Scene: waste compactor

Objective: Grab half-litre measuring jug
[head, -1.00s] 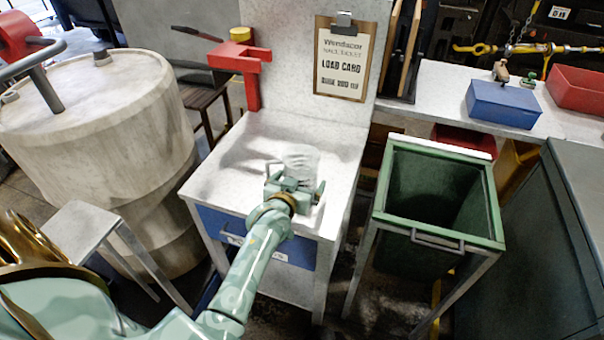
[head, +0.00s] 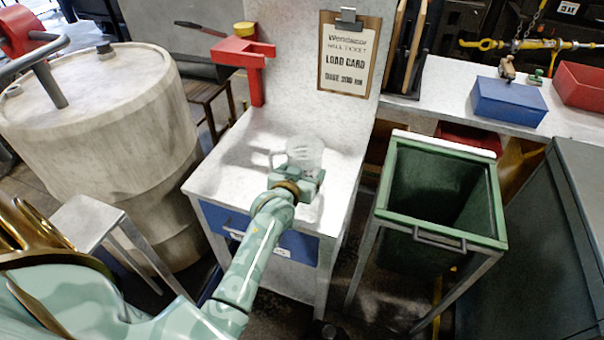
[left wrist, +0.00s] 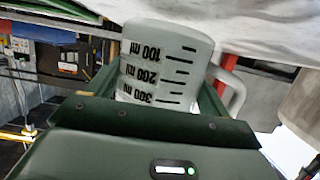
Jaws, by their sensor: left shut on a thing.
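The measuring jug (head: 305,150) is clear and stands over the white top of the small cabinet in the head view. In the left wrist view the jug (left wrist: 165,65) shows black marks for 100, 200 and 300 ml, and its handle is on the right. My left gripper (head: 306,178) is shut on the jug, one finger on each side of its body. The gripper hides the jug's lower part in the head view. I cannot tell whether the jug still touches the cabinet top. My right gripper is not in view.
The white cabinet top (head: 225,165) has free room left of the jug. A red bracket (head: 252,65) and a load card board (head: 345,55) are behind it. A green open bin (head: 440,190) stands right, and a large pale drum (head: 100,130) left.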

